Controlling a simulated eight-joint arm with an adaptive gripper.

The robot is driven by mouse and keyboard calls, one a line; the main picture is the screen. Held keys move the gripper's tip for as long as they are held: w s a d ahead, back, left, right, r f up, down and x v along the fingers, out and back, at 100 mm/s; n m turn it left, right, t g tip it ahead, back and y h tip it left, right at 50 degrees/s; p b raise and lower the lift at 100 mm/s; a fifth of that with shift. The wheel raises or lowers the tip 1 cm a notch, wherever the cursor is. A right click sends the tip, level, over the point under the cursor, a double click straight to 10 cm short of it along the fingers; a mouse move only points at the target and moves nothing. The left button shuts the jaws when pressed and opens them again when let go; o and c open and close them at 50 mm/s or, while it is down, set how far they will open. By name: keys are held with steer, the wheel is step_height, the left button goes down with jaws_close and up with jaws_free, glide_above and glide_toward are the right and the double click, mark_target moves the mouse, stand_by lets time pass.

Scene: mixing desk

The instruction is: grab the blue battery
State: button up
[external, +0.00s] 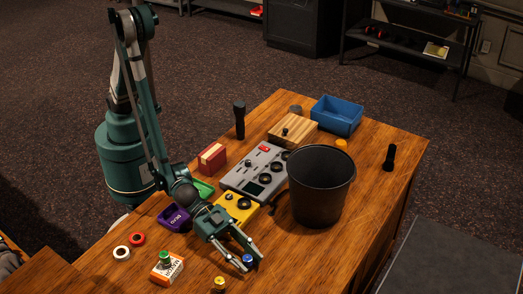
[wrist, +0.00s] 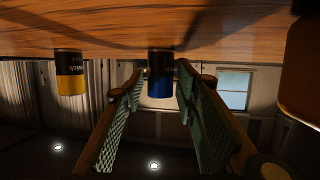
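The blue battery (external: 247,260) stands upright near the front edge of the desk, low in the external view. In the wrist view, which shows the desk upside down, the blue battery (wrist: 160,86) has a dark upper band and sits between the fingertips. My gripper (external: 252,266) is low over the desk, its two fingers reaching to either side of the battery. In the wrist view my gripper (wrist: 160,78) is open, with a narrow gap visible on each side of the battery. A yellow battery (external: 219,284) stands nearby and also shows in the wrist view (wrist: 70,82).
A large black bucket (external: 319,190) stands right of and behind my gripper. A yellow device (external: 239,204) and a purple tray (external: 174,217) lie behind it. An orange-white box (external: 168,268) stands to the left. Bare desk lies to the gripper's right.

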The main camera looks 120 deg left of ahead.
mark_target(247, 257)
steer(key=c, duration=0.7)
steer(key=shift+r, duration=0.2)
steer(key=shift+r+p, duration=1.3)
steer(key=shift+r, duration=3.55)
